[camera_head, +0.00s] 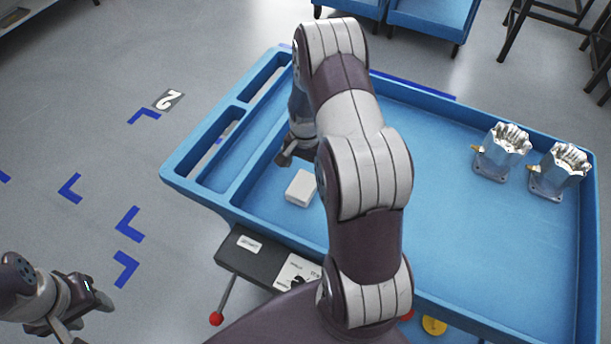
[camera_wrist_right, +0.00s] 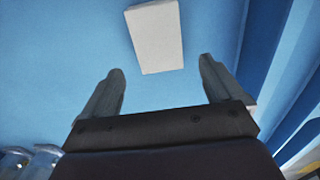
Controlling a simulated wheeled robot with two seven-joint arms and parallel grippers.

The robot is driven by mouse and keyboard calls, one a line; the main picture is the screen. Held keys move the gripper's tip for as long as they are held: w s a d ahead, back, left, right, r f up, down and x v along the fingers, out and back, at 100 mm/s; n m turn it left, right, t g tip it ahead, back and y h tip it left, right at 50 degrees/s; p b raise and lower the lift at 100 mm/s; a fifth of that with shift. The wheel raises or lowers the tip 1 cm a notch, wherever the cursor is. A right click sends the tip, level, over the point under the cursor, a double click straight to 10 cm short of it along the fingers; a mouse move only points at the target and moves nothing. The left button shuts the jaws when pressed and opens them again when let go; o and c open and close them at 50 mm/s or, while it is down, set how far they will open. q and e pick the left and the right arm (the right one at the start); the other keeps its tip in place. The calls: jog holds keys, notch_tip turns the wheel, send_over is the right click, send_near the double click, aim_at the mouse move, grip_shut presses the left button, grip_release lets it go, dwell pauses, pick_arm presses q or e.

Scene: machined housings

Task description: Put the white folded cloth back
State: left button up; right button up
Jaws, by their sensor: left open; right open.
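The white folded cloth (camera_head: 300,188) lies flat on the floor of the blue tray (camera_head: 450,240), in its left part. In the right wrist view the cloth (camera_wrist_right: 156,37) lies beyond the fingertips, roughly centred between them and apart from them. My right gripper (camera_head: 291,157) is above the tray, just behind the cloth in the head view, partly hidden by my arm. It is open and empty, as its spread fingers (camera_wrist_right: 158,80) show. My left gripper (camera_head: 90,305) is open and empty, low at the left, away from the tray.
Two metal housings (camera_head: 501,152) (camera_head: 559,172) stand at the tray's right end. Narrow slotted compartments (camera_head: 222,150) run along its left end. My right arm crosses the middle of the head view and hides part of the tray. The tray floor between cloth and housings looks clear.

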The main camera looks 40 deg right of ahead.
aim_at(305, 181)
notch_tip(305, 181, up, 6)
jog(key=s+a+r+n, duration=0.4)
jog(key=s+a+n, duration=0.2)
jog(key=a, duration=0.2)
jog(key=s+a+r+n+t, duration=0.1)
jog(key=s+a+r+n, duration=0.3)
jog(key=a, duration=0.4)
jog(key=s+n, duration=0.1)
jog(key=n, duration=0.1)
jog(key=shift+s+a+r+n, duration=0.3)
jog(key=shift+s+n, duration=0.05)
jog(key=shift+n, duration=0.05)
